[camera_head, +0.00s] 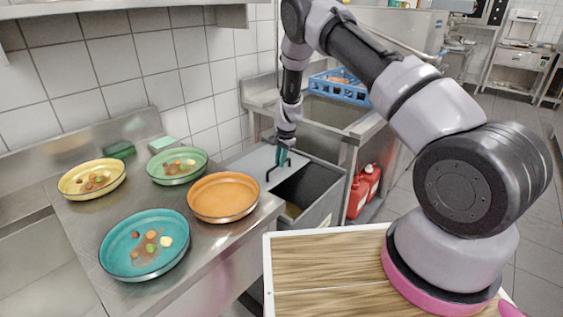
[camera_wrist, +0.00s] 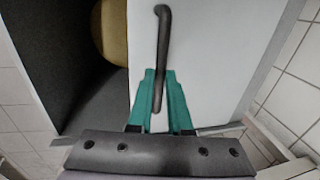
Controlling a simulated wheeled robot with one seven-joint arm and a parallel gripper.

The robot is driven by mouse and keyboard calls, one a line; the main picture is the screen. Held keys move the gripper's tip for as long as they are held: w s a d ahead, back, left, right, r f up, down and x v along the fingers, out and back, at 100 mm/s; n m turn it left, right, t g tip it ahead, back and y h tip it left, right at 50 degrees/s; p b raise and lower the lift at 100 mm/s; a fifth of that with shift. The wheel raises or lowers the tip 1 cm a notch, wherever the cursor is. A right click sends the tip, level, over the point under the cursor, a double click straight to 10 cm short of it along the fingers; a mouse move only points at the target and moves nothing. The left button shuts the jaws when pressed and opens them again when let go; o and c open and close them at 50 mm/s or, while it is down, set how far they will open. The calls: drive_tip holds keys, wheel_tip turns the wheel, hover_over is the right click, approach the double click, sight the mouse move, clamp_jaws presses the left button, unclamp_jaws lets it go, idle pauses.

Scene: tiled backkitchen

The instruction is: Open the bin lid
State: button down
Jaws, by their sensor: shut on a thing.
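The bin (camera_head: 325,212) is a grey box set beside the metal counter. Its light grey lid (camera_head: 252,163) is slid part of the way across, and the dark inside (camera_head: 308,186) shows on the right. My gripper (camera_head: 282,158) points down at the lid's black bar handle. In the wrist view my gripper's green fingers (camera_wrist: 160,95) are shut on the black handle (camera_wrist: 162,45), one finger on each side. The pale lid (camera_wrist: 215,60) fills the middle right there, and the dark opening lies to its left with something yellow-brown (camera_wrist: 114,30) inside.
Plates with food scraps, yellow (camera_head: 92,179), green (camera_head: 178,166) and teal (camera_head: 144,245), and an orange plate (camera_head: 223,197) stand on the metal counter (camera_head: 85,225) left of the bin. A sink with a blue crate (camera_head: 338,88) and red canisters (camera_head: 364,190) are behind. The tiled wall is close.

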drive_tip(key=c, duration=0.8)
unclamp_jaws()
drive_tip(key=shift+c, duration=0.2)
wheel_tip(320, 180, up, 11)
drive_tip(key=s+d, duration=0.1)
drive_tip(key=shift+s+d+f, duration=0.15)
drive_tip(key=shift+s+d, duration=0.1)
drive_tip(key=s+d+r+n+t+y, duration=0.1)
drive_tip(key=s+d+r, duration=0.25)
drive_tip(key=r, duration=0.65)
drive_tip(key=s+d+r+t, duration=0.15)
drive_tip(key=s+r, duration=0.35)
drive_tip(key=r, duration=0.5)
drive_tip(key=s+d+r+n+y, duration=0.1)
drive_tip(key=s+d+r, duration=0.3)
drive_tip(key=r, duration=0.6)
drive_tip(key=s+d+r+n+t, duration=0.1)
drive_tip(key=s+d+r, duration=0.1)
drive_tip(key=s, duration=0.6)
drive_tip(key=s+d+r+n+t+h, duration=0.1)
drive_tip(key=s+r, duration=0.3)
drive_tip(key=s, duration=0.4)
drive_tip(key=s+d+r+t, duration=0.1)
drive_tip(key=s+d+r, duration=0.2)
drive_tip(key=s, duration=0.6)
drive_tip(key=shift+d+r+n+h, duration=0.25)
drive_tip(key=shift+d+n+h, duration=0.05)
drive_tip(key=shift+n, duration=0.1)
